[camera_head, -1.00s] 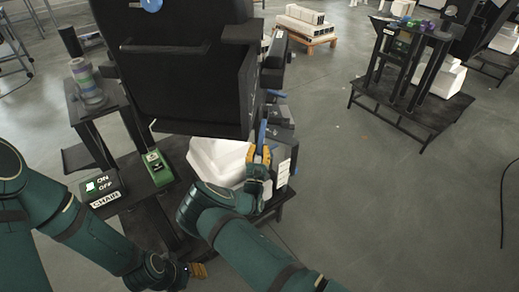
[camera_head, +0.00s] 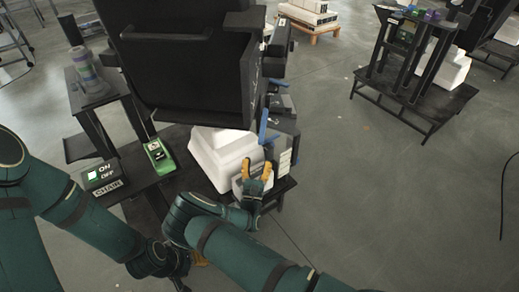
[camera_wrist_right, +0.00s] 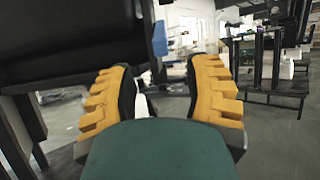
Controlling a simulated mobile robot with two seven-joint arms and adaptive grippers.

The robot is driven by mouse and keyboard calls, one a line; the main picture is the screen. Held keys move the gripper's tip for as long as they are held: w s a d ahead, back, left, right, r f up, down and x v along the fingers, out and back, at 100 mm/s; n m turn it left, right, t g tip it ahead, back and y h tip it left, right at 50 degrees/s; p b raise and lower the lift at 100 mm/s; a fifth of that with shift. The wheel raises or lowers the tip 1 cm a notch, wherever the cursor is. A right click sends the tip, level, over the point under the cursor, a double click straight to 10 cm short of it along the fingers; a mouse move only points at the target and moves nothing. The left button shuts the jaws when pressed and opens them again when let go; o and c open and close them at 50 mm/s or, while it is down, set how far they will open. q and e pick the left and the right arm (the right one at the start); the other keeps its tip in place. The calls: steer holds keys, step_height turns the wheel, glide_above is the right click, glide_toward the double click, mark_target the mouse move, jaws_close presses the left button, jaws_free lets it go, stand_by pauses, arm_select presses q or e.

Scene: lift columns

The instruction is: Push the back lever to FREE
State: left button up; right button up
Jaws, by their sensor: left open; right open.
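Two blue levers are at the right side of the black chair (camera_head: 185,65): a longer upright one (camera_head: 263,127) and a shorter one (camera_head: 279,83) above it. I cannot tell which is the back lever, and no FREE marking is readable. My right gripper (camera_head: 257,170) is open and empty, just below the longer lever in the head view. In the right wrist view, its orange fingers (camera_wrist_right: 165,90) are spread, with a blue lever (camera_wrist_right: 159,38) beyond and between them. My left gripper (camera_head: 192,262) is low, near the bottom edge, apart from the levers and partly hidden.
A white block (camera_head: 222,155) sits beside the right gripper. A CHAIR switch box (camera_head: 104,175) marked ON and OFF and a green device (camera_head: 159,156) are on the left. A pale label plate (camera_head: 285,162) is right of the gripper. Open floor lies to the right.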

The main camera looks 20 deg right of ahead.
steer(key=shift+v, duration=1.45)
